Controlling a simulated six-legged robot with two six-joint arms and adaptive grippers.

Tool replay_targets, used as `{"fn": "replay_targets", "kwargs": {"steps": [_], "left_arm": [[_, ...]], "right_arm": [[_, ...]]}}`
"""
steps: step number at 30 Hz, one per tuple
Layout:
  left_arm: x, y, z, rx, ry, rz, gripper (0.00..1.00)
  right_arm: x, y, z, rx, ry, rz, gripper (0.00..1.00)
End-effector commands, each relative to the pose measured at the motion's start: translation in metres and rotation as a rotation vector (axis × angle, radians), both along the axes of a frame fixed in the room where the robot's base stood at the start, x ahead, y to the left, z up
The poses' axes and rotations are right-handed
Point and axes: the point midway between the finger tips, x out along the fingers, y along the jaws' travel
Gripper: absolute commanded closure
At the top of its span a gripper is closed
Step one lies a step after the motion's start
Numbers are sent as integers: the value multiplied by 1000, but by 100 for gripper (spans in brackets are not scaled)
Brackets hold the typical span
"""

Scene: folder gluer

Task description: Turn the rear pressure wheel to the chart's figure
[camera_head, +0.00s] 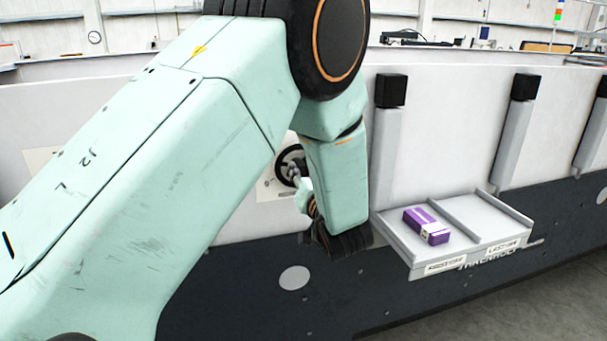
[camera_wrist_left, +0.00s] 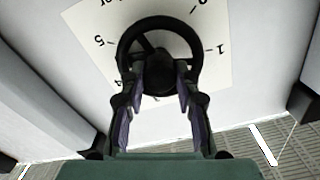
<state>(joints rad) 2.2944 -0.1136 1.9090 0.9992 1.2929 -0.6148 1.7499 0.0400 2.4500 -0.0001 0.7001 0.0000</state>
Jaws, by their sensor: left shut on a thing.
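The black pressure wheel (camera_head: 290,163) is on the pale machine wall, partly hidden behind my left arm. In the left wrist view the wheel (camera_wrist_left: 158,22) has a thick rim, a dark hub and a spoke toward the upper left. A cream dial plate (camera_wrist_left: 215,75) behind it carries figures, seen upside down, among them 1, 3, 4 and 5. My left gripper (camera_wrist_left: 158,95) is shut on the wheel, its two fingers on either side of the hub. No clear pointer shows which figure is set. My right gripper is out of view.
A grey tray (camera_head: 400,243) juts from the wall at right, holding a purple carton (camera_head: 426,226). Labels on its front are only partly legible. Grey posts with black tops (camera_head: 390,90) stand along the wall. A cream plate (camera_head: 40,158) is partly hidden at left.

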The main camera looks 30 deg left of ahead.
Motion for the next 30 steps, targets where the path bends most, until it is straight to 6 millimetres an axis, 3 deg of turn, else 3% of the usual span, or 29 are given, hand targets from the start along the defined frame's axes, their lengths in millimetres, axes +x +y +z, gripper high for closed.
{"fn": "replay_targets", "kwargs": {"steps": [14, 30], "left_arm": [[0, 0, -2, -229, -269, -1, 100], [-1, 1, -3, -561, -659, 0, 100]], "right_arm": [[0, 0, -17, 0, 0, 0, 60], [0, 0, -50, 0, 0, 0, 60]]}}
